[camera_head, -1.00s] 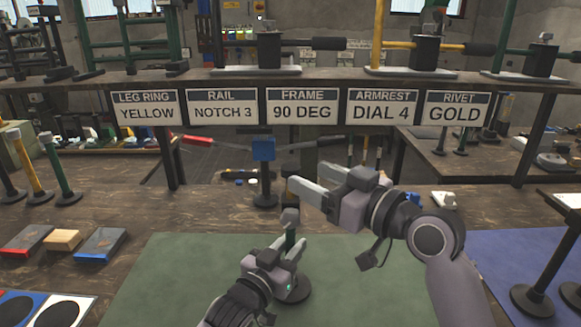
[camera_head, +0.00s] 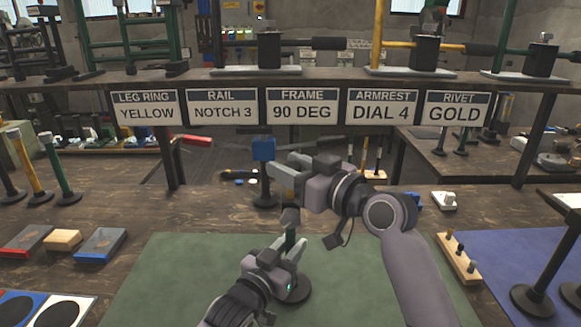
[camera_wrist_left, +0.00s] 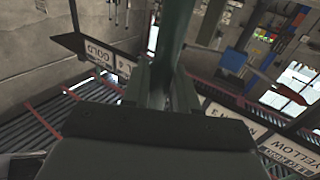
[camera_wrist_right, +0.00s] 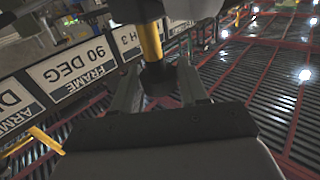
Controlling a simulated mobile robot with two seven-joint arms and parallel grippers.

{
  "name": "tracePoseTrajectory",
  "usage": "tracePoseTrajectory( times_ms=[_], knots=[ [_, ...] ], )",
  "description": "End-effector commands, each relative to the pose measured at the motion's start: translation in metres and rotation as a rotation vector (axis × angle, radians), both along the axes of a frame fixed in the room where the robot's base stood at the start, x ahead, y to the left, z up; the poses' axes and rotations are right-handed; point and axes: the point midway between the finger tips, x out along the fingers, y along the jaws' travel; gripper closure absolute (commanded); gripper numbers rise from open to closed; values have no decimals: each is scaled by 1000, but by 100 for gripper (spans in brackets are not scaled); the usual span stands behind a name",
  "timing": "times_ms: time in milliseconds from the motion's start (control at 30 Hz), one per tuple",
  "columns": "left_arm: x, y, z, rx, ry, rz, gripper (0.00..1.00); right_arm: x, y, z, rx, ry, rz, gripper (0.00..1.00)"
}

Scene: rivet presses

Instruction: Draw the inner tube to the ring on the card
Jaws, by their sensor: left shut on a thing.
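My left gripper (camera_head: 288,250) is shut on the green tube, which also fills the middle of the left wrist view (camera_wrist_left: 175,40). The card (camera_head: 146,107) reads LEG RING YELLOW. No ring shows clearly on the leg.
A green mat (camera_head: 180,275) lies under the leg. A blue-headed stand (camera_head: 264,150) is close behind my right gripper. A wooden peg block (camera_head: 458,258) and a dark post (camera_head: 550,265) are at the right. Coloured blocks (camera_head: 62,240) lie at the left.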

Motion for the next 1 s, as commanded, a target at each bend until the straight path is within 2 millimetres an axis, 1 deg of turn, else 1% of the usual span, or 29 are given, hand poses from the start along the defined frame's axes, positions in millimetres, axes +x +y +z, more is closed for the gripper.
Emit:
tracePoseTrajectory(
  times_ms=[33, 67, 100, 167, 267, 400, 500, 600, 933, 967, 1000],
  knots=[
    [0, 0, 0, -1, 0, -1, 100, 0, 0, 0, 0, 0, 0, 88],
    [0, 0, 0, -1, 0, -1, 100, 0, 0, 0, 0, 0, 0, 98],
    [0, 0, 0, -1, 0, -1, 100, 0, 0, 0, 0, 0, 0, 100],
    [0, 0, 0, -1, 0, -1, 100, 0, 0, 1, 0, 0, 0, 100],
    [0, 0, 0, -1, -1, 0, 100, 0, 0, 9, 0, -4, 1, 100],
    [0, 0, 0, 1, 0, 0, 100, 0, 0, 36, 1, -10, 0, 100],
    [0, 0, -1, 2, 1, 0, 100, 0, 0, 51, 1, -8, 0, 100],
    [0, 0, -1, 2, 3, 0, 100, -1, 0, 60, 3, -7, 0, 100],
    [0, 0, -2, 2, 5, 1, 100, -1, 0, 64, 4, -7, 0, 100],
    [0, 0, -2, 2, 5, 1, 100, -1, 0, 64, 4, -7, 0, 51],
    [0, 0, -2, 2, 5, 1, 100, -1, 0, 63, 4, -7, 0, 38]
  ],
)
